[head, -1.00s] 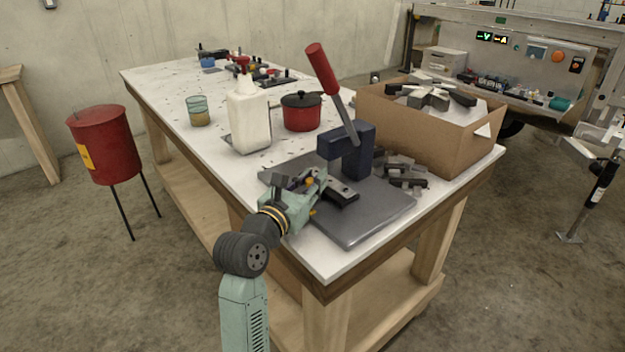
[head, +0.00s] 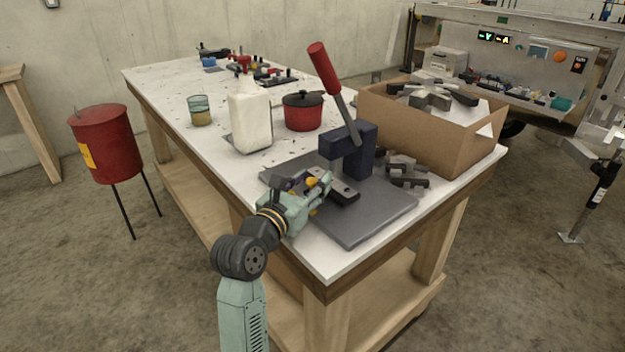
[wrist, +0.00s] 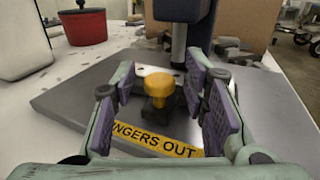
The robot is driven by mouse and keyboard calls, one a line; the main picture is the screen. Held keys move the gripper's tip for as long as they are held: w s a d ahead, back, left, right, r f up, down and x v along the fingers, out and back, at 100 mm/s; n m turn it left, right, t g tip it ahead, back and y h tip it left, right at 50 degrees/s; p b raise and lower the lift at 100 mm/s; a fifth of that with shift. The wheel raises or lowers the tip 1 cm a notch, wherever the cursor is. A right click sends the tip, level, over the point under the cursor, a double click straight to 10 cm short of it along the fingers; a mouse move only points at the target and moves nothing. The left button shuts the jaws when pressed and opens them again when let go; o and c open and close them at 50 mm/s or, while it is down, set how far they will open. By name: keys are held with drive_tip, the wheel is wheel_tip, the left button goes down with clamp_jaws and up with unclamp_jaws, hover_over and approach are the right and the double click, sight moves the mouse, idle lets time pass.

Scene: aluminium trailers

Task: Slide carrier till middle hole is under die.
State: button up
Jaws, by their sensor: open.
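The dark blue arbor press (head: 356,152), with a red-handled lever, stands on a grey base plate (head: 365,222); it also shows in the wrist view (wrist: 182,10). A yellow knob (wrist: 158,88) stands upright at the carrier's near end. My gripper (wrist: 165,92) is open, with a purple-padded finger on each side of the knob; it also shows in the head view (head: 318,183). The holes' alignment with the die is hidden.
A yellow warning label (wrist: 150,138) lies on the base plate's near edge. A white bottle (head: 250,120) and red pot (head: 303,112) stand behind. A cardboard box (head: 420,130) and loose dark metal parts (head: 408,178) are to the right.

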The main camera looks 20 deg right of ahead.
drive_tip(key=v, duration=1.1)
drive_tip(key=shift+s, duration=0.15)
